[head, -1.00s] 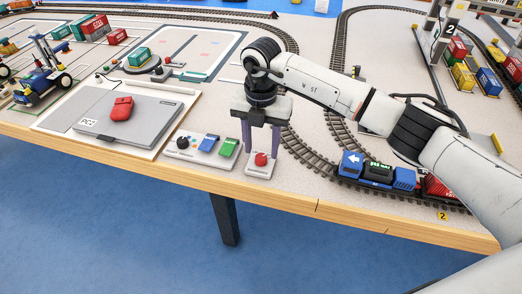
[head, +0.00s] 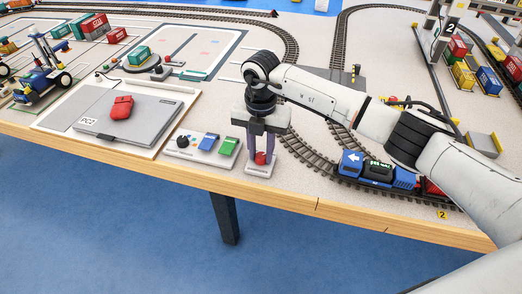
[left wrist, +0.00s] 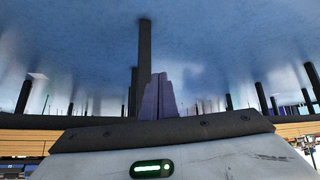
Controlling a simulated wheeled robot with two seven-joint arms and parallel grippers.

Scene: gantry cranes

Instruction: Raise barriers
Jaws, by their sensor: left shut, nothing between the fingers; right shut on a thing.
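A small red knob (head: 261,158) stands on a white base plate (head: 258,170) near the table's front edge. My right gripper (head: 261,154) points straight down over it in the head view, its purple fingers on either side of the knob and shut on it. My left gripper (left wrist: 158,98) shows only in the left wrist view; its purple fingers are together and empty, with blue floor beyond. I cannot clearly make out any barriers in these views; my right arm hides part of the track area.
A control box (head: 205,146) with a black knob and blue and green switches sits just left of the base plate. A blue locomotive (head: 375,169) stands on the curved track at right, below my arm.

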